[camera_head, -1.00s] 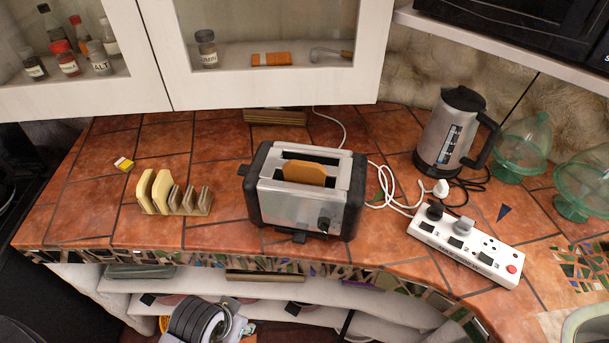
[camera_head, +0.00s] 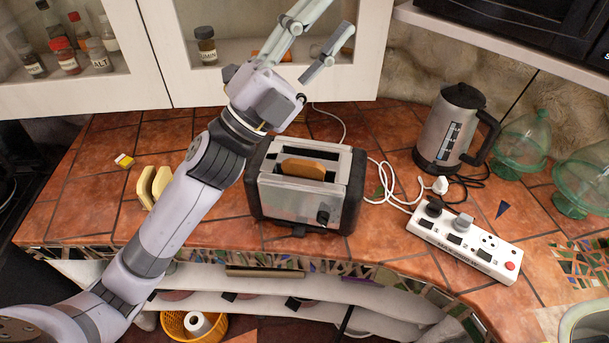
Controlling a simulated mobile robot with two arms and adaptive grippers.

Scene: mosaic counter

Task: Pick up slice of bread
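A brown slice of bread (camera_head: 303,168) sticks up out of a slot of the silver and black toaster (camera_head: 290,200). Two pale slices of bread (camera_head: 147,186) stand at the left in a rack, which my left arm mostly hides. My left gripper (camera_head: 335,15) is raised above and behind the toaster, in front of the cabinet door. Its fingers are spread, with nothing between them, and one runs to the top edge of the view. It touches no bread. My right gripper is not in view.
A kettle (camera_head: 458,130), a white power strip (camera_head: 464,245) and green glass domes (camera_head: 520,148) stand to the right, with cables between toaster and kettle. Glass-fronted cabinets (camera_head: 160,95) hang over the back. A yellow basket (camera_head: 178,326) is below the counter.

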